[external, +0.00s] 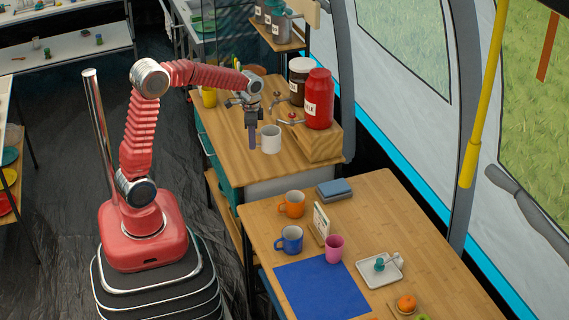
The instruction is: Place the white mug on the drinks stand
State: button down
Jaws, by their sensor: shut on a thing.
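The white mug (271,141) is upright in front of the wooden counter (228,135) in the picture. My gripper (253,137) points down at the mug's left side and is shut on it, at or near the handle. The fingers hide that side of the mug. I cannot tell how far the mug is above the counter top. A wooden stand (318,147), which looks like the drinks stand, is on the counter to the right of the mug. It bears a red jar (319,101) and a brown jar with a white lid (300,72).
Small metal levers (290,119) are by the stand's left side. The nearer table (410,217) holds an orange mug (292,204), a blue mug (289,240), a pink cup (334,249), a blue mat (322,290) and a white tray (379,269). A yellow pole (482,90) stands at right.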

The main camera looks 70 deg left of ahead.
jog(key=s+a, duration=0.8)
jog(key=a, duration=0.2)
jog(key=shift+n, duration=0.4)
notch_tip(320, 180, down, 6)
jog(key=shift+s+a+r, duration=0.1)
jog(key=shift+s+r, duration=0.05)
jog(key=shift+r, duration=0.1)
jog(key=shift+f, duration=3.1)
jog(key=shift+f, duration=1.9)
